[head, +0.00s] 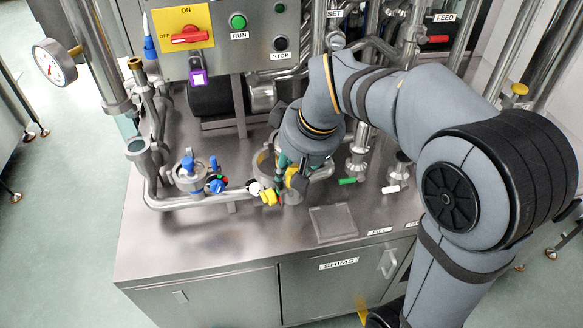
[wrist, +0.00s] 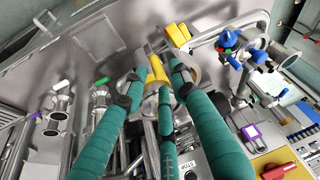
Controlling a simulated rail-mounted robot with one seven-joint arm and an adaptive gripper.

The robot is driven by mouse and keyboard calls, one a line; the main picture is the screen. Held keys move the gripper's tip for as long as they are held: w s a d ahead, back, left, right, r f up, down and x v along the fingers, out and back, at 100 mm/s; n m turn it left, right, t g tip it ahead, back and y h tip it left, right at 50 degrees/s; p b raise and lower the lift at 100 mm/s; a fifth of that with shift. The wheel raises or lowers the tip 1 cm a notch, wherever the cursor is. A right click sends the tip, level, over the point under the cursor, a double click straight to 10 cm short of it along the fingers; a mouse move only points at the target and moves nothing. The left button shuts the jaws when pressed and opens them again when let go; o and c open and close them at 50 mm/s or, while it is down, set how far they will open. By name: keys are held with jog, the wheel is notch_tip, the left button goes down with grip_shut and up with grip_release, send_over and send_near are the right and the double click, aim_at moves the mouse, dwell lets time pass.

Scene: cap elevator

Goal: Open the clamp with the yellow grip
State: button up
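The clamp's yellow grip (wrist: 178,35) shows just beyond my fingertips in the wrist view. In the head view the yellow grip (head: 269,197) lies just left of my gripper, at the pipe fitting on the steel top. A second yellow piece (wrist: 157,68) shows between my fingers, over a round metal fitting. My gripper (wrist: 156,80) has green-wrapped fingers with dark tips, spread apart around this fitting. Whether a fingertip touches the yellow parts cannot be told. In the head view my gripper (head: 286,180) is pointed down and partly hides the fitting.
A valve with blue knobs (head: 215,180) stands left of my gripper. Fittings with a green handle (head: 347,181) and a white handle (head: 391,189) stand to the right. The control panel (head: 225,35) and upright pipes are behind. A flat square plate (head: 332,222) lies in front.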

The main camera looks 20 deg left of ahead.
jog(key=shift+r, duration=0.1)
jog(key=v, duration=1.2)
jog(key=x, duration=1.2)
jog(key=shift+s+d, duration=0.1)
jog(key=shift+w+d, duration=0.2)
jog(key=shift+w, duration=0.05)
jog(key=shift+s+a, duration=0.1)
